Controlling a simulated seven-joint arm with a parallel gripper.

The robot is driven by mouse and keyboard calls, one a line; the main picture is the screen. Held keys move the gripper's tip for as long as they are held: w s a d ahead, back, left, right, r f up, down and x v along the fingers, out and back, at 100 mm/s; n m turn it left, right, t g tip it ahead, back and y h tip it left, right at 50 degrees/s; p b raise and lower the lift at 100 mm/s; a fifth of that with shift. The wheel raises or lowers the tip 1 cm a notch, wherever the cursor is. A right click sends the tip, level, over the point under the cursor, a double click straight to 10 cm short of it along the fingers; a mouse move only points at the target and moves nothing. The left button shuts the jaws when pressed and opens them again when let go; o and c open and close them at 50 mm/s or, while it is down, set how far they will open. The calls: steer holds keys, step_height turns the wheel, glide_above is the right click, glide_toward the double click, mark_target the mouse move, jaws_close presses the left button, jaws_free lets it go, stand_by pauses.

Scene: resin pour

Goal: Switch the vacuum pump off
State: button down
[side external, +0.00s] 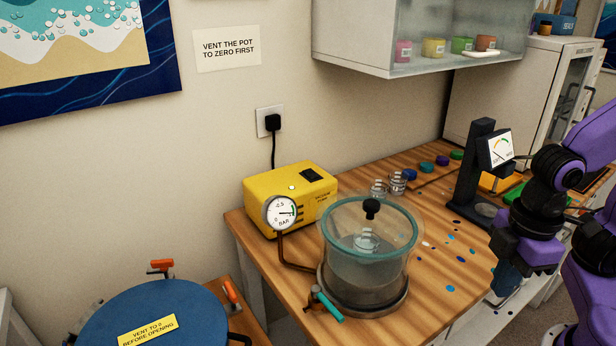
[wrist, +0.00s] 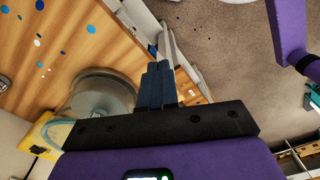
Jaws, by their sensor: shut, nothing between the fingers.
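The vacuum pump (side external: 262,178) is a yellow box at the back left of the wooden bench. On its top are a black switch (side external: 311,174) and a small white spot; the switch's position is too small to tell. A round dial gauge (side external: 281,213) stands in front of the pump, its needle pointing right. In the wrist view, part of the yellow pump (wrist: 38,137) shows at the lower left. My gripper (wrist: 157,85) is shut and empty. In the side view my gripper (side external: 506,282) hangs beyond the bench's right front edge, well apart from the pump.
A clear vacuum pot (side external: 345,285) with a teal rim and black knob stands right of the pump, with a teal-handled valve (side external: 327,305) in front. A gauge stand (side external: 477,178) stands behind my gripper. A blue lidded pot (side external: 130,310) is at lower left.

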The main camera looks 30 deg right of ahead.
steer(key=shift+a, duration=0.1)
stand_by(0.4)
steer(key=w+a+r+m, duration=0.2)
steer(key=w+a, duration=0.1)
steer(key=w, duration=0.5)
steer(key=w+a+r+m+t, duration=0.1)
steer(key=w+a+r+m, duration=0.1)
steer(key=w, duration=0.7)
steer(key=w+a+r+m, duration=0.2)
steer(key=w+a, duration=0.3)
steer(key=w, duration=0.3)
steer(key=shift+w+r+t+y, duration=0.2)
steer(key=shift+r+t+y, duration=0.1)
steer(key=shift+r, duration=0.5)
steer(key=w+d+r+m+t, duration=0.1)
steer(key=w+d+m, duration=0.2)
steer(key=w, duration=0.8)
steer(key=w+d+r+m+t+h, duration=0.1)
steer(key=w+d, duration=0.5)
steer(key=w, duration=0.6)
steer(key=shift+w+d+r+m, duration=0.3)
steer(key=shift+r+m, duration=0.4)
steer(key=shift+m, duration=0.6)
steer(key=shift+f, duration=0.1)
glide_toward(310, 170)
steer(key=x, duration=0.5)
steer(key=shift+w, duration=0.1)
steer(key=shift+x, duration=0.75)
